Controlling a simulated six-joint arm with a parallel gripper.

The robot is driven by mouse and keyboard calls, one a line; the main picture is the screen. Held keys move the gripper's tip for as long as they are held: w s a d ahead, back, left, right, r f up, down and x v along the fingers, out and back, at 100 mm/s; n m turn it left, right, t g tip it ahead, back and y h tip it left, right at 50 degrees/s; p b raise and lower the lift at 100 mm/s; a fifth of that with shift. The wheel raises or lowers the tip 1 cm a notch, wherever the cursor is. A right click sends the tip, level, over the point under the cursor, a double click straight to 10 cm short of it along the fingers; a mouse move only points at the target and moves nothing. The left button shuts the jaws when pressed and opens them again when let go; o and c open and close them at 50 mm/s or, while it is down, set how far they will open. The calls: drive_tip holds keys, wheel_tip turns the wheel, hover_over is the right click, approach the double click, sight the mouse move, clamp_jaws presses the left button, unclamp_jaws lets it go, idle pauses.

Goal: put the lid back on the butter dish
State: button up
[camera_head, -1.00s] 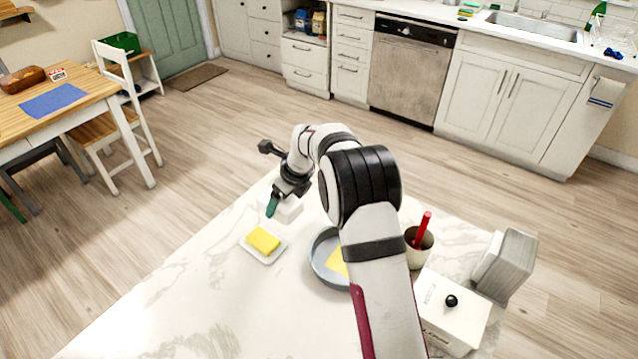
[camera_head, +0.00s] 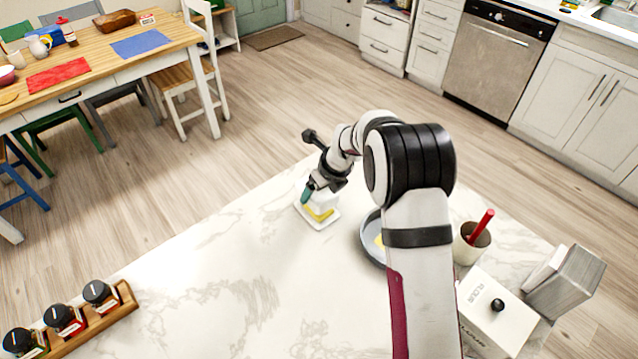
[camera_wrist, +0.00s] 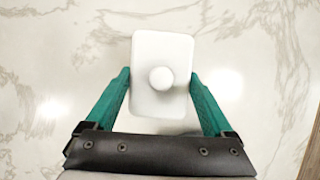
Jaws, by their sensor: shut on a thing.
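The butter dish (camera_head: 323,226) is a white tray on the marble counter, with a yellow block of butter (camera_head: 318,214) on it. My gripper (camera_head: 310,191) is at the dish, its teal fingers shut on the white lid (camera_head: 327,200). The lid is above the butter, whose front part still shows below it; the arm hides part of the lid. In the wrist view the lid (camera_wrist: 162,100), with its round knob, sits between the two teal fingers of my gripper (camera_wrist: 160,80). I cannot make out the dish there.
A grey-blue pan (camera_head: 370,240) stands right of the dish, partly behind my arm. A cup with a red handle (camera_head: 473,238), a white flour box (camera_head: 490,315) and a grey block (camera_head: 568,283) are further right. A spice rack (camera_head: 95,325) is at lower left. The counter's middle is clear.

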drive_tip(key=shift+f, duration=2.3)
drive_tip(key=o, duration=1.1)
drive_tip(key=shift+r, duration=3.5)
drive_tip(key=shift+c, duration=0.2)
